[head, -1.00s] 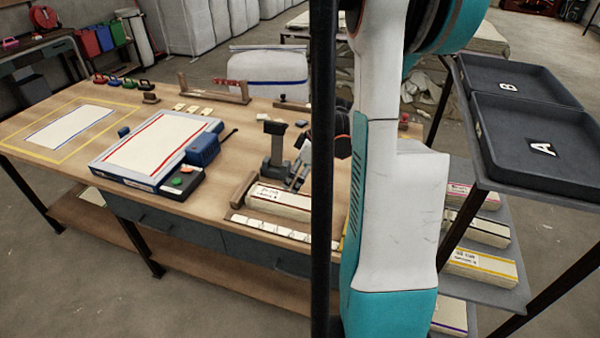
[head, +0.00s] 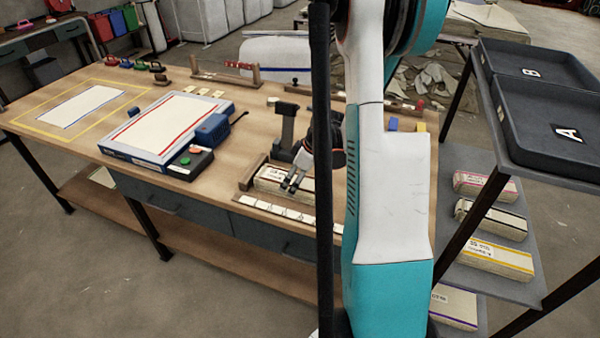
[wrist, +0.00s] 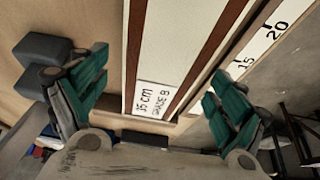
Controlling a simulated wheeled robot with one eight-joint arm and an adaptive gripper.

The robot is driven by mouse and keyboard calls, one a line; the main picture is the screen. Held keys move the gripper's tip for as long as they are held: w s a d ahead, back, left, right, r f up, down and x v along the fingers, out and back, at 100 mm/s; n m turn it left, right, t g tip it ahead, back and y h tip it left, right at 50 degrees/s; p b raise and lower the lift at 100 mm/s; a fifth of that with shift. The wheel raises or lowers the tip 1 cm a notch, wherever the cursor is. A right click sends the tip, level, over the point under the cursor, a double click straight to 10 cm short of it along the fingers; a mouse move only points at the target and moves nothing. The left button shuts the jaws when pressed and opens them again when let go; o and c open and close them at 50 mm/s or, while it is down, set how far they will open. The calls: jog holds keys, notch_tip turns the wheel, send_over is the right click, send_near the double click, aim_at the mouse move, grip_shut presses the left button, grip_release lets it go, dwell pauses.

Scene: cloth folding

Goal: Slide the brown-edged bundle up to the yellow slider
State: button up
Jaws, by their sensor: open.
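The brown-edged bundle (wrist: 181,45) is pale cloth with two dark brown stripes and a label reading "15 cm grade B". In the head view the bundle (head: 268,177) lies on the bench between a wooden stop and a ruler strip, its right part hidden by my arm and a post. My gripper (wrist: 155,97) is open, one green-padded finger on each side of the bundle. In the head view its fingertips (head: 290,184) are over the bundle; contact cannot be told. I cannot make out the yellow slider; a small yellow block (head: 421,127) shows right of my arm.
A numbered ruler strip (wrist: 263,42) runs along the bundle's right side in the wrist view. A dark upright tool (head: 286,127) stands behind the bundle. A blue-edged board (head: 131,148) with red-striped cloth lies left. Shelves with trays (head: 560,115) stand right.

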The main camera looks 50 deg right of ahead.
jog(key=shift+b+x, duration=0.3)
jog(key=shift+x, duration=1)
jog(key=c, duration=1.3)
